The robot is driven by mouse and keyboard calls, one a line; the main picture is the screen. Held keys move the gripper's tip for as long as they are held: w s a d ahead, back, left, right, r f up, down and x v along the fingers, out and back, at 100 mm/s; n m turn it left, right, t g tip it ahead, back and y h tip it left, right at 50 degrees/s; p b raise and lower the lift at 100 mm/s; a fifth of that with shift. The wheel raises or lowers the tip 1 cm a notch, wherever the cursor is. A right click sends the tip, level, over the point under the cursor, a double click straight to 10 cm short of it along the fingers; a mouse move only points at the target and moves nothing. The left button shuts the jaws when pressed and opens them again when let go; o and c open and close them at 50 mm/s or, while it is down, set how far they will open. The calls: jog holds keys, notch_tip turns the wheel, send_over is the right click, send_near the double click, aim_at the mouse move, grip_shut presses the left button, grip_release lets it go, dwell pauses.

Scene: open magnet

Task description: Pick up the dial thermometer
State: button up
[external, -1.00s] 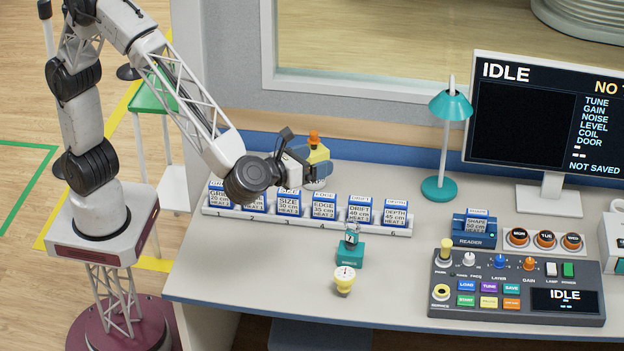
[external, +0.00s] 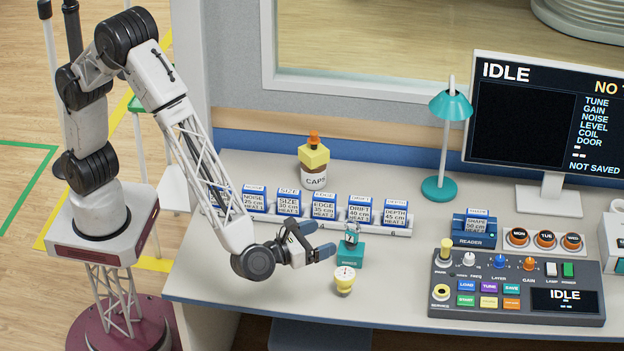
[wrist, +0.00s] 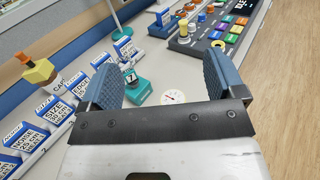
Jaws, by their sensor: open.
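The dial thermometer (external: 344,279) has a round white face and a yellow body. It stands on the desk near the front edge, just in front of a small teal stand (external: 350,252). In the wrist view the thermometer's white dial (wrist: 172,97) shows between the two blue fingers, beyond the gripper's dark front plate, which may hide its lower part. My gripper (external: 328,241) is open and empty, to the left of the teal stand and slightly behind and left of the thermometer. In the wrist view my gripper (wrist: 168,82) has its fingers spread apart, with the teal stand (wrist: 136,88) near the left finger.
A rack (external: 400,232) of blue-and-white labelled blocks runs behind the gripper. A control console (external: 515,287), a reader (external: 474,232) and a teal lamp (external: 440,187) are to the right. Desk between thermometer and console is clear.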

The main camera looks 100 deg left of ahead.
send_near(344, 279)
jog(key=a, duration=0.1)
jog(key=w+a+f, duration=0.1)
jog(key=a+f, duration=0.1)
jog(key=shift+w+f, duration=0.1)
jog(key=shift+w, duration=0.2)
jog(key=shift+a, duration=0.15)
jog(key=shift+x, duration=1.2)
jog(key=shift+w, duration=0.15)
jog(key=shift+x, duration=2.5)
jog(key=shift+a, duration=0.1)
jog(key=shift+c, duration=0.4)
jog(key=c, duration=1)
